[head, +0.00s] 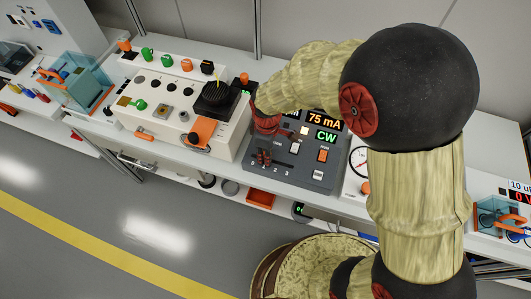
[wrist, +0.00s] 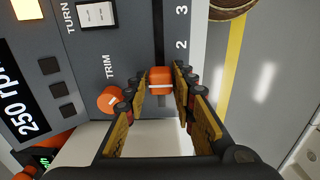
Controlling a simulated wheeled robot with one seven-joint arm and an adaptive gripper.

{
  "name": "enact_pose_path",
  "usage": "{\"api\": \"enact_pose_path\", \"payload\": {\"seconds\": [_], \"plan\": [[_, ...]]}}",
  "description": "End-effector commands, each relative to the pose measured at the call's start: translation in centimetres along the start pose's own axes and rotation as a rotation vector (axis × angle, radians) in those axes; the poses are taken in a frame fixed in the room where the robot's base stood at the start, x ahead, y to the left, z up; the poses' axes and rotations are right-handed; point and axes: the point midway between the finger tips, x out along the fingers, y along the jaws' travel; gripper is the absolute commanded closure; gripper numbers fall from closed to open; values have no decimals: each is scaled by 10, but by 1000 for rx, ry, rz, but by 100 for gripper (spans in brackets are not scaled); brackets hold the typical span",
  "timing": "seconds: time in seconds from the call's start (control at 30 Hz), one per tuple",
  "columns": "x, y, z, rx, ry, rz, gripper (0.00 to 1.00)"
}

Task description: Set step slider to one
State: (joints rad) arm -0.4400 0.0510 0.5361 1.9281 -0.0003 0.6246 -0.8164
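The step slider has an orange knob (wrist: 160,80) on a dark vertical slot in the wrist view. Printed marks 2 and 3 stand beside the slot above the knob. The mark level with the knob is hidden behind a finger. My gripper (wrist: 160,78) points down at the panel with one finger on each side of the knob, and narrow gaps seem to show at both sides. In the head view my gripper (head: 264,157) is over the low end of the 0 to 3 scale on the dark panel (head: 310,176). The knob is hidden there.
An orange TRIM knob (wrist: 111,99) sits close to the left finger. A white TURN switch (wrist: 96,14) and several dark buttons lie farther left. In the head view a white box with an orange lever (head: 201,132) stands left of the panel, and a gauge (head: 359,158) stands right.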

Motion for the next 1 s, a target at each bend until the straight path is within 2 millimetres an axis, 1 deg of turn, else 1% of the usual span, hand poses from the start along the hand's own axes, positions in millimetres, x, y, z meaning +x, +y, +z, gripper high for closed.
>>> {"api": "enact_pose_path", "payload": {"seconds": [0.03, 0.2, 0.47, 0.57, 0.67, 1.0], "plan": [[0, 0, 0, 0, 0, 0, 69], [0, 0, 0, 0, -1, -1, 61], [0, 0, 0, 0, -1, -1, 61], [-4, 0, 0, 0, 0, -1, 61], [-16, 0, -1, 0, 1, 1, 61], [-83, 1, -1, 0, 2, 2, 61]]}}
